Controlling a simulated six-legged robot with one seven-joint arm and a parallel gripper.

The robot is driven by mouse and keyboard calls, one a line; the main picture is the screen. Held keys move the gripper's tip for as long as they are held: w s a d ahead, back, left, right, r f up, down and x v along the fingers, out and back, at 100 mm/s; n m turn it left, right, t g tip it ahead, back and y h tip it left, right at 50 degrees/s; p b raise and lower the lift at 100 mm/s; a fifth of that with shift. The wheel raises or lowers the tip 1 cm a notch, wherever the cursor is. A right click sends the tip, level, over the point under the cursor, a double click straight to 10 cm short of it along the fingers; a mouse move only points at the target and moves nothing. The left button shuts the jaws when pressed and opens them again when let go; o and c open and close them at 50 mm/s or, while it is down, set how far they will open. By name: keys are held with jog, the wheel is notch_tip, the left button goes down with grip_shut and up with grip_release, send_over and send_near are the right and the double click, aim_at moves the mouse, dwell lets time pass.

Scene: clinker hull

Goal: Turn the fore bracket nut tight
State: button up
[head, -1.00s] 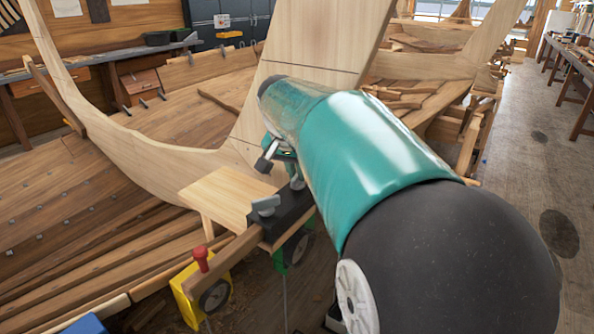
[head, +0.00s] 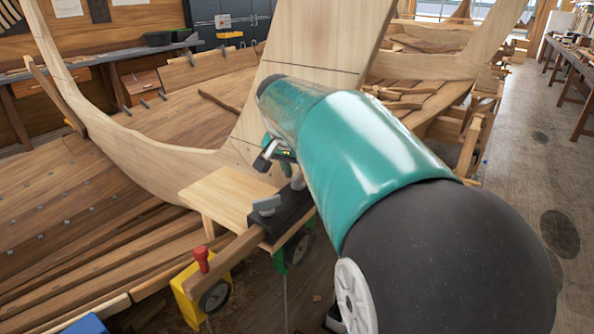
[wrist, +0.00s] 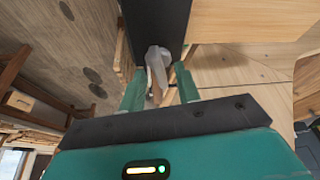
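A grey wing nut (wrist: 157,64) shows in the wrist view on a black bracket (wrist: 155,22). My gripper (wrist: 160,74) has its two green fingers apart, one on each side of the nut's lower wing, with a gap visible on both sides. In the head view my gripper (head: 281,160) is above the far end of the black bracket (head: 284,216), partly hidden by my arm. A pale grey nut (head: 297,181) shows just below it there. Another grey wing nut (head: 264,205) sits at the bracket's near end, clear of my gripper. The views do not label which is fore.
A pale wooden board (head: 228,196) lies beside the bracket. A wooden bar with a yellow clamp (head: 203,293) and red handle sticks out in front. A tall pale plank (head: 318,62) rises behind my gripper. The hull planking (head: 75,222) fills the left; open floor lies right.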

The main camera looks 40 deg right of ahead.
jog(key=v, duration=1.3)
jog(key=shift+r, duration=0.4)
jog(key=shift+a, duration=0.15)
